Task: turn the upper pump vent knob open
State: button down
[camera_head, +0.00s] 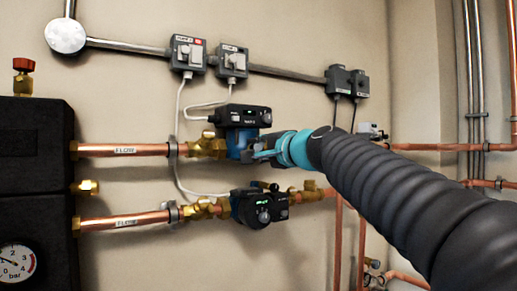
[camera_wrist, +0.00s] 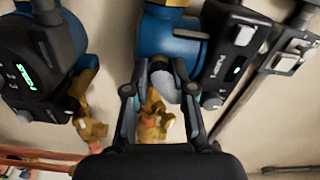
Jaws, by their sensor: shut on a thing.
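The upper pump (camera_head: 243,114) has a black control head and a blue body on the upper FLOW pipe. In the wrist view its blue body (camera_wrist: 165,42) is directly ahead of my gripper (camera_wrist: 163,74). A grey vent knob (camera_wrist: 164,86) on the pump's front sits between my two fingers, which are closed on its sides. In the head view my gripper (camera_head: 262,153) reaches the pump's front from the right. The knob is hidden there by the fingers and the teal wrist ring. I cannot read the knob's turn angle.
The lower pump (camera_head: 262,208) sits just below, close to my gripper; it also shows at left in the wrist view (camera_wrist: 38,62). Copper pipes (camera_head: 124,150) run along the wall. Switch boxes (camera_head: 188,53) with hanging cables are above. A brass valve (camera_wrist: 152,118) lies beyond my fingers.

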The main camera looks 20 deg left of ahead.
jog(key=c, duration=1)
grip_release()
jog(key=shift+o, duration=0.2)
jog(key=v, duration=1.2)
